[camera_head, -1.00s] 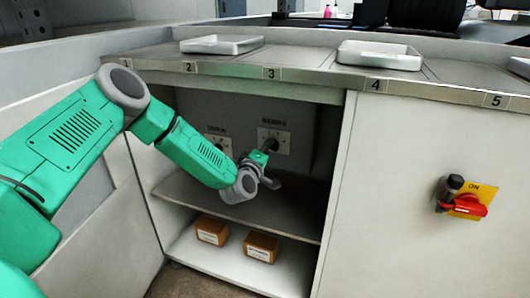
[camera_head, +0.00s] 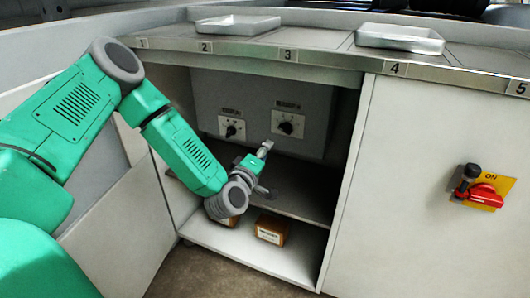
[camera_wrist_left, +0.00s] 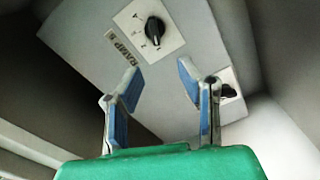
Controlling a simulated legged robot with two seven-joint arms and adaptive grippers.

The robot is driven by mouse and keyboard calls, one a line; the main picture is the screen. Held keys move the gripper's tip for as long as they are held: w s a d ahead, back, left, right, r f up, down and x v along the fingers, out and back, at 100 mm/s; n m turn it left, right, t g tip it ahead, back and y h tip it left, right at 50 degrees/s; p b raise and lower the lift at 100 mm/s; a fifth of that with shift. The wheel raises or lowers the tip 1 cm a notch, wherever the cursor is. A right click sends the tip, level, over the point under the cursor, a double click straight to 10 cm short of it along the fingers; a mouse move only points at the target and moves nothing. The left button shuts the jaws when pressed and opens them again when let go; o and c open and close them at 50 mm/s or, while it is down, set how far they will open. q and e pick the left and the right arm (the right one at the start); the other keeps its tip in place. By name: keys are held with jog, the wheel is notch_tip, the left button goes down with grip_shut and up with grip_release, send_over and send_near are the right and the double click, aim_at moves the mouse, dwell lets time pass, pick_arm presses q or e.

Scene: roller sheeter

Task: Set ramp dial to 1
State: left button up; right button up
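The ramp dial (camera_wrist_left: 154,30) is a black knob on a white plate, with its RAMP label below it in the left wrist view. My right gripper is not in view.
A second dial (camera_head: 231,130) is on the panel to the left. Below are a shelf (camera_head: 308,190) and a brown box (camera_head: 271,229); another box is partly hidden by my left arm. A red switch (camera_head: 482,194) is on the cabinet front. The counter edge (camera_head: 330,67) overhangs the opening.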

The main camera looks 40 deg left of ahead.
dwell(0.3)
pick_arm(q)
jog(key=s+d+f+m+g+h, duration=0.3)
jog(key=s+d+f+m+h, duration=0.15)
jog(key=d+f, duration=0.4)
jog(key=s+d+f+m+g+h, duration=0.1)
jog(key=s+d+f+m+g, duration=0.4)
jog(key=s, duration=0.4)
jog(key=s+d+f+m+g+h, duration=0.1)
jog(key=s+d+f+m+g, duration=0.25)
jog(key=s+f, duration=0.45)
jog(key=s+a+m+g+y, duration=0.1)
jog(key=s+a+m+g, duration=0.15)
jog(key=s, duration=0.45)
jog(key=s+a+m+g+y, duration=0.1)
jog(key=s+a+m+g, duration=0.15)
jog(key=s, duration=0.55)
notch_tip(320, 180, up, 15)
jog(key=n+p, duration=0.1)
jog(key=p, duration=1.4)
jog(key=shift+w+d+p, duration=0.35)
jog(key=shift+d+p, duration=0.05)
